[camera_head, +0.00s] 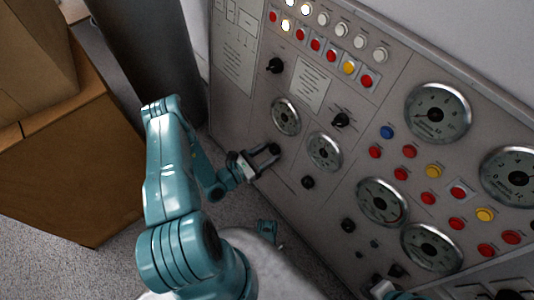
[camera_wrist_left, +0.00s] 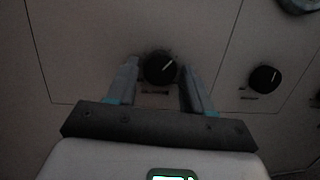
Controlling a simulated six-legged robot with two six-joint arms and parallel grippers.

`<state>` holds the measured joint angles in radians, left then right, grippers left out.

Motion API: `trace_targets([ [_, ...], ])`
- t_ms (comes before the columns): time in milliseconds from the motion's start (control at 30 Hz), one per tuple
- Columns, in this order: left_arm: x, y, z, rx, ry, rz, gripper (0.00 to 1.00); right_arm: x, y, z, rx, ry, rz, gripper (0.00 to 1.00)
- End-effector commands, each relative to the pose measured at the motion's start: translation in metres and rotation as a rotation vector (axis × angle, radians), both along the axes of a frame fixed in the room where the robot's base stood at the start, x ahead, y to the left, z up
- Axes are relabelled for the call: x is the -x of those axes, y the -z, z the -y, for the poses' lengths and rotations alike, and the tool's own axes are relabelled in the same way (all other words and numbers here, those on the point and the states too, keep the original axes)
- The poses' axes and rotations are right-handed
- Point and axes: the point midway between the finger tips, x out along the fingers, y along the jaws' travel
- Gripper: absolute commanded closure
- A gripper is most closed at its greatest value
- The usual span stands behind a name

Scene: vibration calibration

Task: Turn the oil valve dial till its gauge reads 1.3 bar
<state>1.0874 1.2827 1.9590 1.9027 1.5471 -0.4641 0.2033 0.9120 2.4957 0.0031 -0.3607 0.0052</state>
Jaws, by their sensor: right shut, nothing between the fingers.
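A second black dial (camera_wrist_left: 265,79) sits to the right, also in the head view (camera_head: 308,182). Small round gauges (camera_head: 286,116) and (camera_head: 324,152) sit above these dials; their readings and labels are too small to read. My right gripper (camera_head: 381,287) is shut and partly seen at the bottom edge.
The grey panel (camera_head: 233,95) carries larger gauges (camera_head: 438,112), black knobs (camera_head: 341,120) and rows of coloured buttons (camera_head: 349,67). Cardboard boxes (camera_head: 85,160) and a dark column (camera_head: 150,50) stand at the left. Carpeted floor shows between the boxes and my left arm.

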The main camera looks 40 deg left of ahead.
Motion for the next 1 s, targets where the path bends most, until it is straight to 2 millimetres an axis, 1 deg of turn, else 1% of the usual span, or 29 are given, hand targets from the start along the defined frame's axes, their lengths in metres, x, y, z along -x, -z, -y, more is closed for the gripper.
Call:
trace_targets([
  [33, 0.0, 0.0, 0.0, 0.0, 0.0, 0.0, 0.67, 0.0, 0.0, 0.0, 0.0, 0.0, 0.0, 1.0],
  [67, 0.0, 0.0, 0.0, 0.0, 0.0, 0.0, 0.76, 0.0, 0.0, 0.0, 0.0, 0.0, 0.0, 1.0],
  [100, 0.0, 0.0, 0.0, 0.0, 0.0, 0.0, 0.89, 0.0, 0.0, 0.0, 0.0, 0.0, 0.0, 1.0],
  [367, 0.0, 0.0, 0.0, 0.014, -0.002, -0.001, 0.9, 0.0, -0.001, 0.0, 0.0, 0.0, -0.001, 1.0],
  [567, 0.001, 0.0, 0.001, 0.088, -0.016, -0.008, 0.9, 0.002, -0.004, 0.0, -0.002, -0.001, -0.007, 1.0],
  [767, 0.001, 0.0, 0.002, 0.236, -0.047, -0.022, 0.9, 0.004, -0.009, -0.001, -0.003, -0.004, -0.012, 1.0],
  [1000, 0.001, 0.0, 0.004, 0.455, -0.091, -0.041, 0.9, 0.005, -0.016, -0.003, -0.003, -0.01, -0.014, 1.0],
])
